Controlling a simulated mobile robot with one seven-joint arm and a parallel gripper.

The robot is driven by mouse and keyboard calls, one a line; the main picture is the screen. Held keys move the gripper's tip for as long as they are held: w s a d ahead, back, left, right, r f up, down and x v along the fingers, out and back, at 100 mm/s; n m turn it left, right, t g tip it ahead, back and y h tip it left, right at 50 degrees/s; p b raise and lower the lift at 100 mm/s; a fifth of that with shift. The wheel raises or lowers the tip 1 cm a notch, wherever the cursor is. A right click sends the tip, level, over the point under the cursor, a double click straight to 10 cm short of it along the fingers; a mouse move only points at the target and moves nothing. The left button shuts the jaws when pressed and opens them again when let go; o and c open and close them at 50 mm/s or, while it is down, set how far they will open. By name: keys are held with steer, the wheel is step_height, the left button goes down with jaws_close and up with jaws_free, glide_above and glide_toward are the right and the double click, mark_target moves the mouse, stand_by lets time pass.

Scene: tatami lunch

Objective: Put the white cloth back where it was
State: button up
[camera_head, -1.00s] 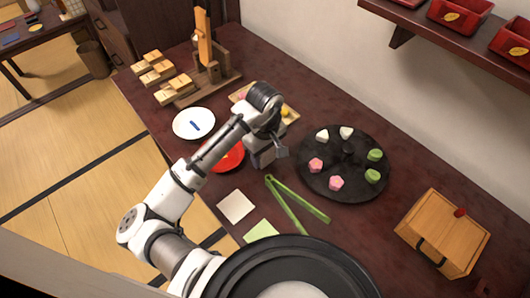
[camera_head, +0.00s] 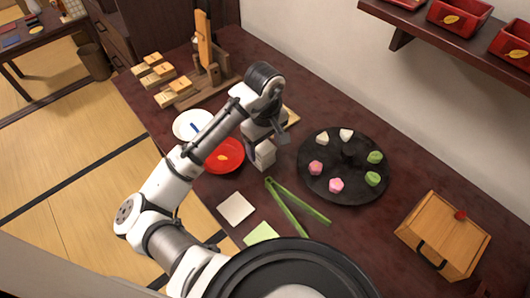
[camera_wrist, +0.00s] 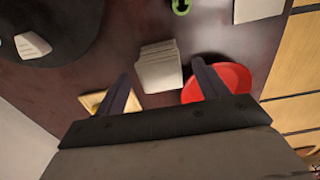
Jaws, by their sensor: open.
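A flat off-white square cloth (camera_head: 236,207) lies on the dark red table, left of the green tongs; part of it shows at the top of the wrist view (camera_wrist: 258,8). A small off-white block-like thing with layered lines (camera_wrist: 158,66) stands below my gripper, beside the red plate; it also shows in the head view (camera_head: 264,155). I cannot tell whether it is folded cloth. My gripper (camera_wrist: 161,67) is open, its two fingers apart on either side of this thing in the wrist view. I see no grip on it. In the head view the fingertips are hard to make out.
The red plate (camera_head: 226,154) is close left of my gripper. Green tongs (camera_head: 288,205), a green square (camera_head: 261,233) and a black round tray (camera_head: 330,187) of sweets lie near. A wooden box (camera_head: 443,236) stands at right. Table between tray and box is clear.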

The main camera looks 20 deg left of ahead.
mark_target(265, 148)
step_height(265, 148, up, 6)
steer(key=shift+r, duration=0.25)
